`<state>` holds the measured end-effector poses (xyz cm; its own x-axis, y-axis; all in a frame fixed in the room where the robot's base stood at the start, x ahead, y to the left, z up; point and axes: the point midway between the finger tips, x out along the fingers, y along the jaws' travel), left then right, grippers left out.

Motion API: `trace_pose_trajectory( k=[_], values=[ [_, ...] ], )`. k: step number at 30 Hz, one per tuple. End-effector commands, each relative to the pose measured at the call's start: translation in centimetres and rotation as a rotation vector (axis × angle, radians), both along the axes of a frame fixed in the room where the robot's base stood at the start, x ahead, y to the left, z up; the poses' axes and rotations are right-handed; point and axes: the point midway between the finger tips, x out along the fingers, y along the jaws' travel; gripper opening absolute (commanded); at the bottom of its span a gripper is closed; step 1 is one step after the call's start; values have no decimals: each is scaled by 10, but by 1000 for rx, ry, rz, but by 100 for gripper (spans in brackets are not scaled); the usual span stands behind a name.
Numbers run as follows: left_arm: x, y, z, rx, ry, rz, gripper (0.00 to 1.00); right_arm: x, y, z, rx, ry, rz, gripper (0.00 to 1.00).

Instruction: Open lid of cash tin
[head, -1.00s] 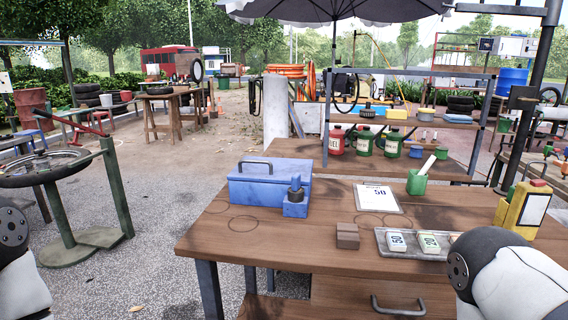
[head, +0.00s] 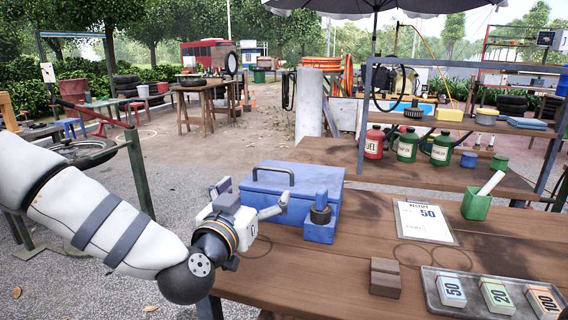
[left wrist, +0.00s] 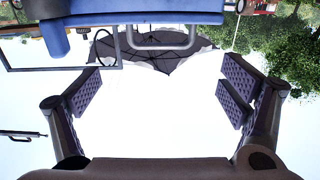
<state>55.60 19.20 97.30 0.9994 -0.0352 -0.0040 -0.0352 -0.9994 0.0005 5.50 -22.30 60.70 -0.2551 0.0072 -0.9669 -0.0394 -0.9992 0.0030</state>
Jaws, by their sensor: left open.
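The blue cash tin (head: 285,205) stands on the wooden table in the head view, its lid shut and a grey handle (head: 272,168) on top. My left gripper (head: 252,196) is open in front of the tin's left part, its fingers hiding some of the tin's front. I cannot tell whether it touches the tin. In the left wrist view, which looks upside down, my open, empty fingers (left wrist: 162,90) are spread, with the tin (left wrist: 145,18) along the top edge and its handle (left wrist: 162,40) near the middle. My right gripper is not in view.
A blue block with a dark knob (head: 320,222) stands close at the tin's front right. A brown block (head: 385,278), a clipboard (head: 424,222), a green cup (head: 476,206) and a tray of banknotes (head: 435,297) lie further right. Bare table (head: 330,262) lies in front.

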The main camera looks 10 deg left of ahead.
Motion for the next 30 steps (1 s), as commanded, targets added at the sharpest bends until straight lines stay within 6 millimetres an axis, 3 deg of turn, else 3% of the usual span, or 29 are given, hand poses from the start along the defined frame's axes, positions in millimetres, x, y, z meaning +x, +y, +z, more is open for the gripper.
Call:
trace_pose_trajectory(
  k=[4,15,20,27,30],
  values=[
    [21,1,-2,2,-2,5,91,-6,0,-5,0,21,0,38],
    [106,-3,-5,0,2,3,91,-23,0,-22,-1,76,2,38],
    [119,-4,-2,1,1,2,91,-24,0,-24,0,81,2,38],
    [120,-4,0,1,-2,1,91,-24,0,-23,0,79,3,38],
    [120,-4,0,1,-1,1,68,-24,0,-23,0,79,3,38]
  ],
)
